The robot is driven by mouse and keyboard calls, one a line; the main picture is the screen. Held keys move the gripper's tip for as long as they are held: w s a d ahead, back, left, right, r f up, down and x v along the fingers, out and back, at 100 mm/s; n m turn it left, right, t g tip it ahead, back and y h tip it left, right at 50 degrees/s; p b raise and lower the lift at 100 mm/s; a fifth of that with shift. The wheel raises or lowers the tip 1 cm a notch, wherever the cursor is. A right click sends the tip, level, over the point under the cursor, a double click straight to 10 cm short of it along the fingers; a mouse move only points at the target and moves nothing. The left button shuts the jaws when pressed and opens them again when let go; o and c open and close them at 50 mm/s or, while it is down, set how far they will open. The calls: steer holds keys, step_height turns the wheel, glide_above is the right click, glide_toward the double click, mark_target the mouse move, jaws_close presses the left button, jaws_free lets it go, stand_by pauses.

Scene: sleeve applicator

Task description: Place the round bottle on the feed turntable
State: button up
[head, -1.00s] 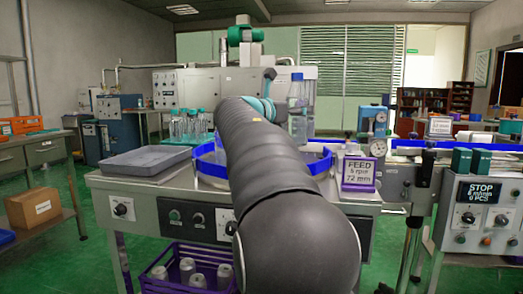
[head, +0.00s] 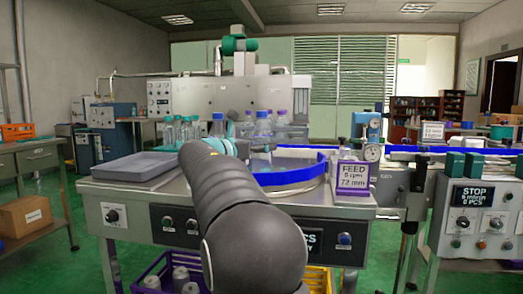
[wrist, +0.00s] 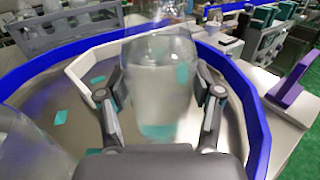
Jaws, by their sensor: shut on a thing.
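My gripper (wrist: 162,105) is shut on a clear round bottle (wrist: 160,75), one finger on each side. The bottle is upright or nearly so, and its top is blurred in the wrist view. In the head view the held bottle (head: 262,129) shows a blue cap beyond my wrist. It is over the feed turntable (wrist: 85,75), a grey disc inside a blue rim, also in the head view (head: 290,178). I cannot tell whether its base touches the disc. My arm hides the turntable's left part in the head view.
Another clear bottle (wrist: 25,145) is close at the wrist view's left. Several teal-capped bottles (head: 180,130) stand behind a grey tray (head: 137,166). A purple FEED sign (head: 353,178) and a dial gauge (head: 372,152) stand to the right of the turntable.

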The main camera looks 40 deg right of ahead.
steer(key=shift+f, duration=0.3)
steer(key=o, duration=1.7)
steer(key=shift+c, duration=0.2)
steer(key=shift+r, duration=0.2)
steer(key=s+a, duration=0.1)
steer(key=a, duration=1.1)
steer(key=shift+s, duration=0.25)
steer(key=shift+f, duration=0.1)
